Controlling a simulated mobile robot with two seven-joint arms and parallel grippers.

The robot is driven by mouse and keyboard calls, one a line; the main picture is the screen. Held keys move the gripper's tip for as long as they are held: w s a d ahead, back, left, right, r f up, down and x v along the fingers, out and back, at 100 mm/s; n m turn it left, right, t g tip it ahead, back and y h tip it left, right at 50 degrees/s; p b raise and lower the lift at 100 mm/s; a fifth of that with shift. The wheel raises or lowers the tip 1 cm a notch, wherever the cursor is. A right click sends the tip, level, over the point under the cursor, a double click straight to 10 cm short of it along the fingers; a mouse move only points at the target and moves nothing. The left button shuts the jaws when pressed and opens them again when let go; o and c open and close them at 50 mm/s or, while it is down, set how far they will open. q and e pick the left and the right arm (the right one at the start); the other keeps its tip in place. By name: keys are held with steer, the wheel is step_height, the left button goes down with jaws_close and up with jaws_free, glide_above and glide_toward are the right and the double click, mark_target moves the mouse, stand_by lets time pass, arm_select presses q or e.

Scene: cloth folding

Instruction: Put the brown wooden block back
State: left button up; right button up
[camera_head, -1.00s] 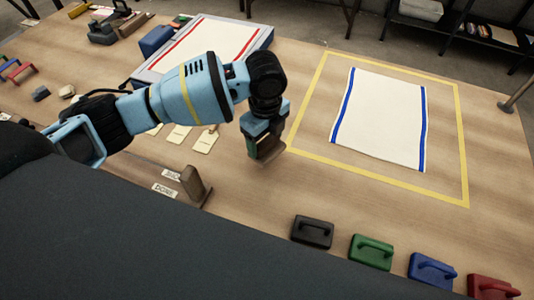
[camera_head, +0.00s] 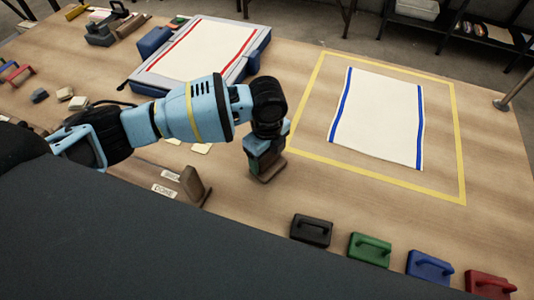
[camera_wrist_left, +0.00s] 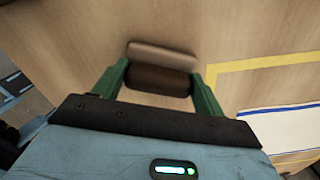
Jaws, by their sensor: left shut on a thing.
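My left gripper (camera_head: 265,158) is shut on a brown wooden block (camera_head: 270,173), over the bare table left of the yellow taped outline. In the left wrist view the block (camera_wrist_left: 158,80) lies crosswise between the two green fingers (camera_wrist_left: 160,88), with a paler brown strip along its far side. The block is at or just above the table top; I cannot tell whether it touches. A brown wooden stand (camera_head: 192,184) with an upright end is to the left, near a label reading DONE (camera_head: 164,191). My right gripper is not in view.
A white cloth with blue stripes (camera_head: 378,118) lies flat inside the yellow outline (camera_head: 460,150). Black (camera_head: 311,230), green (camera_head: 370,249), blue (camera_head: 431,268) and red (camera_head: 490,285) handled blocks line the near edge. A red-striped cloth (camera_head: 205,50) lies on a grey board behind my arm.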

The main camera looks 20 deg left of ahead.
arm_select(q)
steer(key=shift+f, duration=0.1)
steer(key=o, duration=1)
steer(key=shift+c, duration=0.2)
step_height(320, 180, up, 12)
steer(key=p, duration=0.1)
